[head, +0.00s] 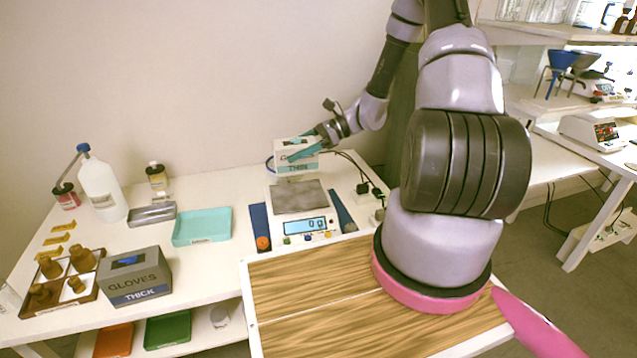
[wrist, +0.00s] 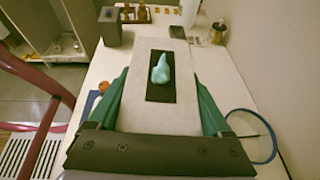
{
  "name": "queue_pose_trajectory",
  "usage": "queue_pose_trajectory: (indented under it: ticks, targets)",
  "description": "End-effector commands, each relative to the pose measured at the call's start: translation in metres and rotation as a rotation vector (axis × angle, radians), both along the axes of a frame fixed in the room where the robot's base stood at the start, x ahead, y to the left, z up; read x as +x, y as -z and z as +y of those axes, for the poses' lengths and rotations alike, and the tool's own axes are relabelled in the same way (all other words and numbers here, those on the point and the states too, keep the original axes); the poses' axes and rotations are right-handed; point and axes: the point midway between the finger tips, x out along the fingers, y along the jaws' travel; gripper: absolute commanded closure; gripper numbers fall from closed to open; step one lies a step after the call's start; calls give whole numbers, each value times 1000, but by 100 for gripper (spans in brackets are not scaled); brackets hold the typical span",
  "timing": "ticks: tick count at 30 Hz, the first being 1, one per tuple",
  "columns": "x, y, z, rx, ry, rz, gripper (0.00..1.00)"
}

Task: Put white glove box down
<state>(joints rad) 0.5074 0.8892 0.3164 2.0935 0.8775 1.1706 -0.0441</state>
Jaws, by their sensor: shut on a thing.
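The white glove box (head: 297,154) has a teal band marked "THICK" and is held at the back of the table, behind the scale. My gripper (head: 304,150) is shut on it, with teal fingers along its sides. In the wrist view the box top (wrist: 134,97) fills the middle, with a dark slot and a light blue glove (wrist: 161,70) poking out. The gripper's teal fingers (wrist: 164,104) lie on both sides of it. I cannot tell whether the box bottom touches the table.
A scale (head: 299,197) stands in front of the held box, with cables to its right. A teal tray (head: 202,227), a grey glove box (head: 137,276), a bottle rack (head: 62,285) and a white wash bottle (head: 101,187) stand to the left. Some bare white tabletop (head: 220,193) shows behind the tray.

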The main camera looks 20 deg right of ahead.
Motion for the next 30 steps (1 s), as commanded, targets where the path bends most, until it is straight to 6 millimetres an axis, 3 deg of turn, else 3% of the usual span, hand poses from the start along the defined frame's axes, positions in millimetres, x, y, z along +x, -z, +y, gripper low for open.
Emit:
queue_pose_trajectory:
  ticks: [6,14,19,30]
  targets:
    - [0,40,1,2,1,5,95]
    - [0,62,1,2,1,3,95]
    - [0,88,1,1,0,3,95]
    - [0,95,1,0,0,1,95]
